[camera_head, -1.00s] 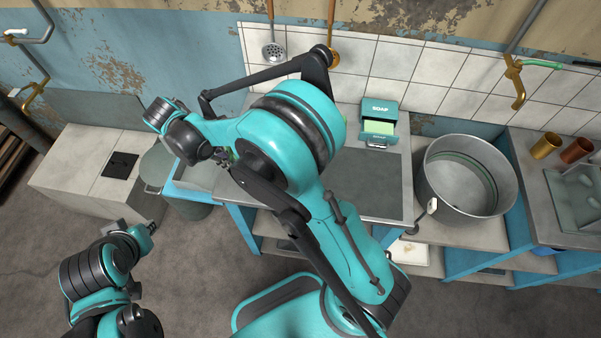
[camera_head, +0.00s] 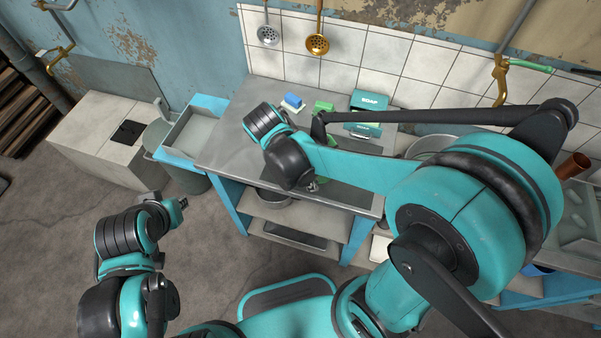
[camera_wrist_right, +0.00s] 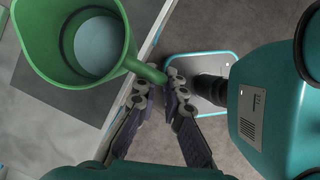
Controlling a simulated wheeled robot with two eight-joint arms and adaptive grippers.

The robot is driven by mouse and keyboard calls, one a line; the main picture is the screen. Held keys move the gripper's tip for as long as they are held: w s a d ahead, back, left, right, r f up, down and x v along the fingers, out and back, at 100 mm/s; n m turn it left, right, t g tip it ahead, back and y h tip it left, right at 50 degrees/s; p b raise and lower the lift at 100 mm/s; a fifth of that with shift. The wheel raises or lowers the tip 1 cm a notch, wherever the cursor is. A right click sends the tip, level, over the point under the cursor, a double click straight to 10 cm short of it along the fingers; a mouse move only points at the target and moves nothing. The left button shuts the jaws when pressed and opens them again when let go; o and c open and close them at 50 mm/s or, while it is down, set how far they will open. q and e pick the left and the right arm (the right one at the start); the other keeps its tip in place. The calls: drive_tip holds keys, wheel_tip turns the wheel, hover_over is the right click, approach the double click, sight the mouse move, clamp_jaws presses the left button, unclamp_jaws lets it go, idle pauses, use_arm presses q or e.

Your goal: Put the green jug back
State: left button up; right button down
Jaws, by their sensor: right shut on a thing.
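The green jug (camera_wrist_right: 40,50) shows at the upper left of the right wrist view, seen from above into its open top. A pale round area lies inside it; I cannot tell if it is liquid or the bottom. My right gripper (camera_wrist_right: 160,88) is shut on the jug's handle, which reaches between its fingertips. The jug is over or near the front edge of the worktop. My left gripper (camera_head: 181,203) hangs at the lower left, away from the worktop.
The worktop (camera_head: 235,140) is bare on its left part. A blue sponge (camera_head: 292,101), a green sponge (camera_head: 324,106) and a green soap box (camera_head: 372,101) stand along the back. A metal pot (camera_head: 430,143) is mostly hidden by my arm.

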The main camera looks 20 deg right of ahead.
drive_tip(key=shift+w+a+f+b, duration=0.75)
drive_tip(key=shift+w+f+b, duration=0.05)
drive_tip(key=shift+w+f, duration=0.9)
drive_tip(key=shift+w+a+f+b, duration=0.8)
drive_tip(key=shift+w+f, duration=0.8)
drive_tip(key=shift+f, duration=0.25)
drive_tip(key=shift+w+a+f+b, duration=0.75)
drive_tip(key=shift+w+f, duration=0.9)
drive_tip(key=shift+f, duration=0.1)
drive_tip(key=shift+r, duration=0.1)
drive_tip(key=c, duration=1.6)
unclamp_jaws()
drive_tip(key=shift+f, duration=0.2)
